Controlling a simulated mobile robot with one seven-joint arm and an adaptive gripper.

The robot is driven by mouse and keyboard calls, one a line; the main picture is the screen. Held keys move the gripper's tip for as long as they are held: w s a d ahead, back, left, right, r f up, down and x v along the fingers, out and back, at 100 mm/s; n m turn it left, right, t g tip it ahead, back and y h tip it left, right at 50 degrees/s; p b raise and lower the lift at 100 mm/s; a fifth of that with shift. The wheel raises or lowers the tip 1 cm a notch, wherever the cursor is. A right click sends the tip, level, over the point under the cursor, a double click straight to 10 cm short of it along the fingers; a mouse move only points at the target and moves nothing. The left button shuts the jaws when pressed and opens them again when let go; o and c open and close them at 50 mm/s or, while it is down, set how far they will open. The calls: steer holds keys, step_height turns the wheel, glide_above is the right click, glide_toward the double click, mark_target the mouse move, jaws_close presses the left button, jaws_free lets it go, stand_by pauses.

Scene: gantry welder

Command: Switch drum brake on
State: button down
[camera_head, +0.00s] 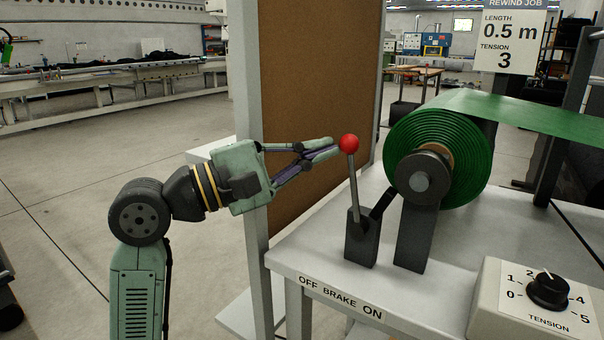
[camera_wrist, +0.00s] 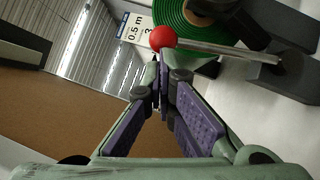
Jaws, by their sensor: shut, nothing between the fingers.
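The brake lever is a grey rod with a red ball knob (camera_head: 349,144) on a dark bracket (camera_head: 361,239), at the front left of the white table. It leans slightly left, toward the OFF side of the label "OFF BRAKE ON" (camera_head: 340,297). The green roll, or drum (camera_head: 440,150), is mounted behind and right of the lever. My gripper (camera_head: 333,148) is shut and empty, its tips just left of the red knob. In the wrist view, the red knob (camera_wrist: 162,38) is just beyond the fingertips (camera_wrist: 160,75); whether they touch is unclear.
A tension dial (camera_head: 548,290) sits on a box at the table's front right. A sign (camera_head: 510,40) reads "REWIND JOB, LENGTH 0.5 m, TENSION 3". A brown panel with a grey post (camera_head: 253,150) stands behind my gripper. The floor on the left is clear.

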mark_target(342, 145)
steer(key=shift+s+d+r+m+g+y+b, duration=0.4)
steer(key=shift+s+d+m, duration=0.1)
steer(key=shift+d+m, duration=0.25)
steer(key=shift+s+d+r+m+g+y+b, duration=0.35)
steer(key=shift+s+d+m, duration=0.2)
steer(key=shift+m, duration=0.2)
steer(key=shift+f, duration=0.1)
